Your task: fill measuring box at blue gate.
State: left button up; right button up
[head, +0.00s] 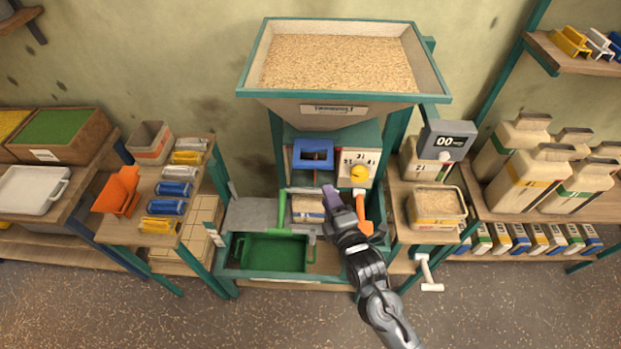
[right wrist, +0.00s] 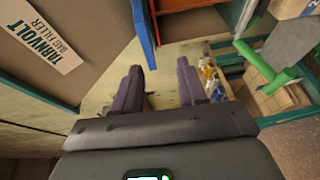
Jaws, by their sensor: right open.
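The blue gate (head: 313,153) sits under the grain-filled hopper (head: 425,75) in the head view. Below it, a pale box (head: 306,207) stands between the green lever (head: 283,215) and my right gripper; it may be the measuring box, and its contents are unclear. My right gripper (head: 331,197) is over the bench, just right of this box and below the gate. In the right wrist view its purple fingers (right wrist: 160,88) are apart with nothing between them. A blue and red edge (right wrist: 143,28) shows just beyond them. My left gripper is not in view.
A yellow knob (head: 357,174) and an orange handle (head: 362,215) are close to my right gripper. A green tray (head: 272,253) lies at front left. A grain-filled box (head: 436,207) stands at right below a display (head: 447,141) reading 00. Side shelves hold containers.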

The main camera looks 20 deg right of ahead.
aim_at(314, 167)
jog(key=shift+t, duration=0.5)
jog(key=w, duration=0.4)
jog(key=w+r+b, duration=0.1)
jog(key=w, duration=0.3)
jog(key=w+a+b, duration=0.1)
jog(key=w, duration=0.3)
jog(key=shift+r, duration=0.15)
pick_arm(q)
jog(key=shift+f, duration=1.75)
pick_arm(e)
jog(key=shift+w+a, duration=0.1)
jog(key=shift+w, duration=0.55)
jog(key=c, duration=0.7)
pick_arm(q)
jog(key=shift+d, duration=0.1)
pick_arm(e)
grip_shut()
jog(key=shift+s, duration=0.1)
